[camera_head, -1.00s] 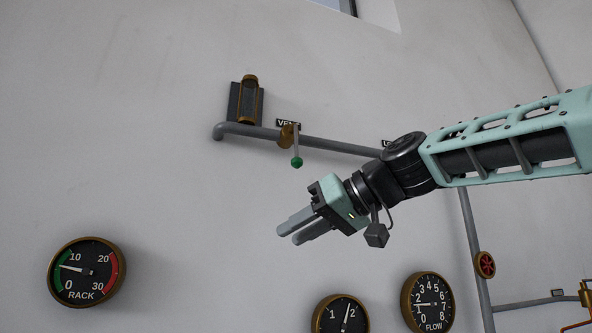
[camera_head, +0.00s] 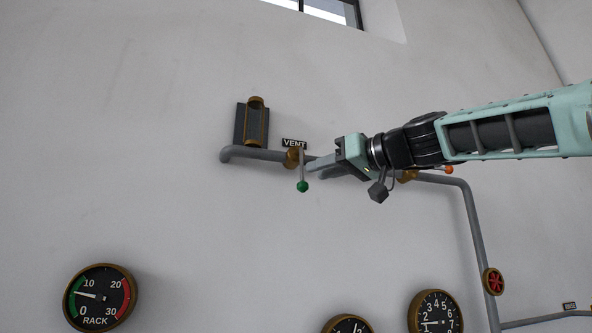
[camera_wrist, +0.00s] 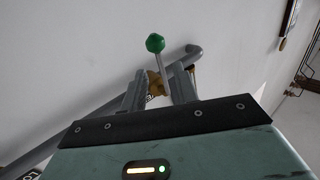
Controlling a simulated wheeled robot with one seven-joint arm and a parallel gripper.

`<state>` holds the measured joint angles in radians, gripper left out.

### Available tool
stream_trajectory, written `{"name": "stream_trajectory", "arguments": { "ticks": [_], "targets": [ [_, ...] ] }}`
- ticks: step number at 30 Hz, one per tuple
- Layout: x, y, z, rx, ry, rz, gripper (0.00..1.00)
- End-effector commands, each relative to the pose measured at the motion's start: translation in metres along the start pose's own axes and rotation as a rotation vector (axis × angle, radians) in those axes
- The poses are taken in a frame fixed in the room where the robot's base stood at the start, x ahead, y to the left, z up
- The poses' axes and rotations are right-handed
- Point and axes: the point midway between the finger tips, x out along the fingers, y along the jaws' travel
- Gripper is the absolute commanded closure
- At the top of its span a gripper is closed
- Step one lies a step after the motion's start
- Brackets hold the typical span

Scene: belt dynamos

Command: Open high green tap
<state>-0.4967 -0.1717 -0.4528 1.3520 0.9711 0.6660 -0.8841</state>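The green tap is a grey lever with a green ball (camera_head: 303,186) at its end, hanging straight down from a brass valve body (camera_head: 291,158) on the high grey pipe, below the VENT label (camera_head: 294,143). My gripper (camera_head: 314,168) is just right of the lever. In the wrist view, the green ball (camera_wrist: 155,43) and lever show beyond and between the two fingers (camera_wrist: 155,78), which stand apart. The gripper is open and holds nothing. Whether a finger touches the lever I cannot tell.
An orange-knobbed tap (camera_head: 449,170) is on the same pipe, behind my wrist. A red handwheel (camera_head: 494,281) is on the pipe at right. A sight glass (camera_head: 253,122) stands above the pipe's left end. Gauges, including RACK (camera_head: 100,297), are low on the wall.

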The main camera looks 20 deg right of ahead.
Motion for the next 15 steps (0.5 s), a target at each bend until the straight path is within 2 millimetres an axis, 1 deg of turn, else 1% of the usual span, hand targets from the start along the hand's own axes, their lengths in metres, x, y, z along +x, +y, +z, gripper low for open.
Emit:
{"name": "stream_trajectory", "arguments": {
  "ticks": [1,6,10,15],
  "targets": [
    [0.013,0.000,-0.002,0.000,-0.004,0.000,0.70],
    [0.045,0.000,-0.002,0.000,-0.004,0.001,0.70],
    [0.062,0.000,-0.001,0.000,-0.003,0.000,0.70],
    [0.073,0.000,0.000,0.000,-0.001,0.001,0.70]
  ]
}}
